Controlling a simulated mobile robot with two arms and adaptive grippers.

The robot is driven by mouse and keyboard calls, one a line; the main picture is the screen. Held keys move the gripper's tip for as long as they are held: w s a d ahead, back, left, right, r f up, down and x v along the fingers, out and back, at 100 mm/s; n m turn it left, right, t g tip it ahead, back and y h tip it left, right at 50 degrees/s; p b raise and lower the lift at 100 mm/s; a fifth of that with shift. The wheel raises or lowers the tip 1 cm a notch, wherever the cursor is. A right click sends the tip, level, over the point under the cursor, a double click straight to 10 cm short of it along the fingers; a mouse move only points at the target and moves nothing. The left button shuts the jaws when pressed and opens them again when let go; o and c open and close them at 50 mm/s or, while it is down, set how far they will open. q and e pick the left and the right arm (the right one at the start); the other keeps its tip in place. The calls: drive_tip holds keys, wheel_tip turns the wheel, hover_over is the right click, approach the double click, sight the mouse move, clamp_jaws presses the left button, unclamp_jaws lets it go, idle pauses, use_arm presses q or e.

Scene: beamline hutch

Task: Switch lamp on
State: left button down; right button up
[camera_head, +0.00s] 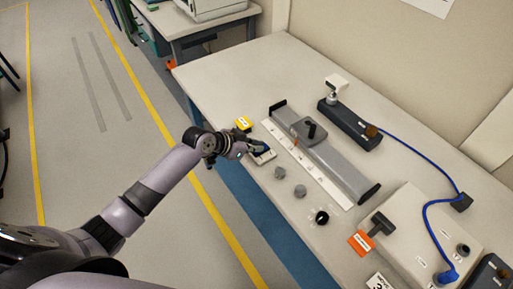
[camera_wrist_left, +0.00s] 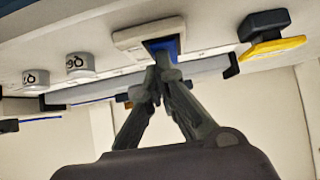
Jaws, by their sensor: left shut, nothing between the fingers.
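A small white switch box (camera_head: 264,158) with a blue part on top lies near the table's front edge. It also shows in the left wrist view (camera_wrist_left: 130,41), where its blue part (camera_wrist_left: 158,45) is right at my fingertips. My left gripper (camera_head: 250,147) is shut and empty, with its tips at the blue part. In the left wrist view my left gripper (camera_wrist_left: 158,78) hides some of it, and I cannot tell whether they touch. A dark housing (camera_head: 350,127) with a blue cable stands at the back; I cannot tell whether it is the lamp. My right gripper is out of view.
A yellow-and-black block (camera_head: 243,123) sits just beside the switch box. A grey rail (camera_head: 335,165) with a carriage runs behind it. Two grey weights (camera_head: 299,191) and a black ring (camera_head: 322,217) lie to the right. A beige box (camera_head: 425,240) stands at the right.

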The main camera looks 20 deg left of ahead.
use_arm(q)
drive_tip(key=shift+p, duration=0.4)
drive_tip(key=shift+w, duration=0.1)
drive_tip(key=shift+w+d+r, duration=0.3)
drive_tip(key=shift+w+d, duration=0.15)
drive_tip(key=shift+w, duration=0.05)
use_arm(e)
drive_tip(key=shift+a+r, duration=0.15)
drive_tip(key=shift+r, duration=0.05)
use_arm(q)
drive_tip(key=shift+r, duration=0.1)
